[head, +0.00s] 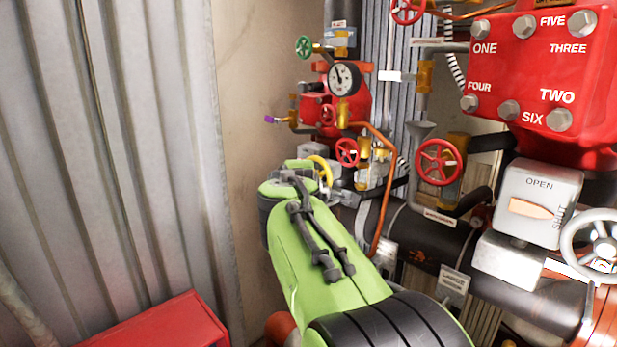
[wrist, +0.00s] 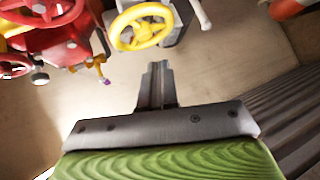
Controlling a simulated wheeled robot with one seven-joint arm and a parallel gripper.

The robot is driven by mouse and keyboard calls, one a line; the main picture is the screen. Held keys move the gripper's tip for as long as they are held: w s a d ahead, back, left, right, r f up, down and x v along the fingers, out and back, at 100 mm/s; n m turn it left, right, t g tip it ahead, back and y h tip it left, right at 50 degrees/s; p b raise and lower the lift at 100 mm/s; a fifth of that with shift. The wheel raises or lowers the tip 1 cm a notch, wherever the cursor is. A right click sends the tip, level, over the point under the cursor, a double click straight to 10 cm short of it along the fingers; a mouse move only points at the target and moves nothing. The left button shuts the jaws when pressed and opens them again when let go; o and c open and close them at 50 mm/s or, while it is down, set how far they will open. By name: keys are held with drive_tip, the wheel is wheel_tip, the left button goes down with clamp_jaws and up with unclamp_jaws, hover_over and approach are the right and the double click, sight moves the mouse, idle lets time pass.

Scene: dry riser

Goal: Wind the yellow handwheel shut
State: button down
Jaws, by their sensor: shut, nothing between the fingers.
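The yellow handwheel (wrist: 143,27) shows whole near the top of the wrist view, with spokes and a round hub. In the head view only part of its yellow rim (head: 325,168) shows, because my green arm covers the rest. My gripper (wrist: 156,68) is shut and empty in the wrist view. Its fingertips are just below the handwheel's rim in the picture, and a gap of wall shows between them. How far apart they are in depth I cannot tell. In the head view the fingers are mostly hidden behind my wrist.
Red handwheels (head: 347,152) (head: 438,162), a gauge (head: 344,78) and a green handwheel (head: 304,46) crowd the pipework. A copper pipe (head: 385,190) runs right of my arm. A red box (head: 165,326) stands lower left. The beige wall (head: 250,120) is bare.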

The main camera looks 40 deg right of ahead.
drive_tip(key=w+d+p, duration=0.4)
drive_tip(key=w+p, duration=0.1)
drive_tip(key=p, duration=0.2)
drive_tip(key=s+f+b, duration=0.1)
drive_tip(key=s+b, duration=0.1)
drive_tip(key=s+f+b, duration=0.1)
drive_tip(key=f+b, duration=0.1)
drive_tip(key=b, duration=0.1)
drive_tip(key=shift+s+d+f, duration=0.15)
drive_tip(key=shift+s, duration=0.2)
drive_tip(key=shift+d, duration=0.15)
drive_tip(key=shift+r, duration=0.25)
